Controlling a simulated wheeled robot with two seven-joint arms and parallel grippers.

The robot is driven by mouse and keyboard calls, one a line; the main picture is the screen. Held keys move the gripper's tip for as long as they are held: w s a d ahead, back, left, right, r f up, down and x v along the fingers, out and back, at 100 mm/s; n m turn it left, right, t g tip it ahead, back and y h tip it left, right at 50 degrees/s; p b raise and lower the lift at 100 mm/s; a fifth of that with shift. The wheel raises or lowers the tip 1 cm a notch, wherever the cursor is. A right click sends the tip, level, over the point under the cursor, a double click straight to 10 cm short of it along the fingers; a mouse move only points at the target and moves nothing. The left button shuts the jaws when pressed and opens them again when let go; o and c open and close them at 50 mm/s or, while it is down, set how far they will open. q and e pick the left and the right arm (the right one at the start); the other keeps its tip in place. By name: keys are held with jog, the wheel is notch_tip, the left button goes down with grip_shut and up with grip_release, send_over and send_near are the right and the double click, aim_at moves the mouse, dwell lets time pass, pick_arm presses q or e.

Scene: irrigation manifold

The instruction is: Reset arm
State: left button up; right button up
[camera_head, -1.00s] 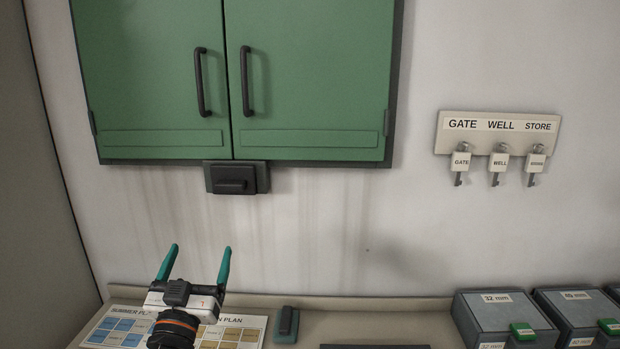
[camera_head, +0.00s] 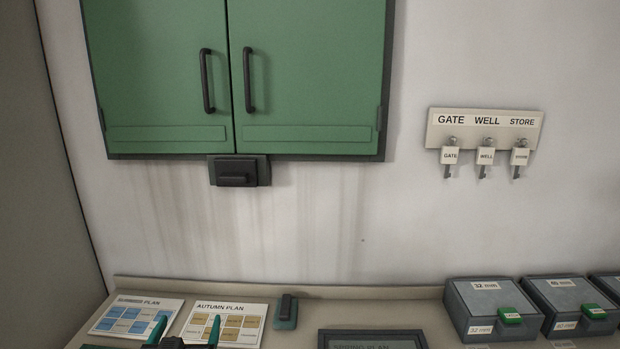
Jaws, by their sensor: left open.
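My left gripper (camera_head: 186,331) shows at the bottom left of the head view, with only its two teal fingertips and a bit of its dark body in frame. Its fingers are apart with nothing between them. The fingertips overlap the lower parts of the SUMMER PLAN sheet (camera_head: 137,313) and the AUTUMN PLAN sheet (camera_head: 236,312) in the picture; I cannot tell how high it is above them. My right gripper is not in view.
A green cabinet (camera_head: 300,75) with both doors shut hangs on the wall, a dark latch block (camera_head: 238,171) under it. A key rack (camera_head: 484,125) holds three keys. Grey lidded boxes (camera_head: 485,310) stand at right. A small dark block (camera_head: 286,309) and a dark framed panel (camera_head: 370,340) are on the bench.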

pick_arm(q)
jog(key=s+f+g, duration=0.7)
jog(key=s+f, duration=0.5)
jog(key=f, duration=0.2)
jog(key=s+d+f+m+g, duration=0.1)
jog(key=s+f+g, duration=0.1)
jog(key=s, duration=0.3)
jog(key=s+f+m+g+h, duration=0.1)
jog(key=s+f+g, duration=0.15)
jog(key=s, duration=0.35)
jog(key=s+d+f+m+g, duration=0.1)
jog(key=s+g, duration=0.2)
jog(key=s, duration=0.2)
notch_tip(320, 180, down, 24)
jog(key=s+a+f+g, duration=0.2)
jog(key=s+a+f, duration=0.1)
jog(key=s+f, duration=1.4)
jog(key=shift+s+a+f, duration=0.15)
jog(key=shift+s+f, duration=0.2)
jog(key=shift+f, duration=0.4)
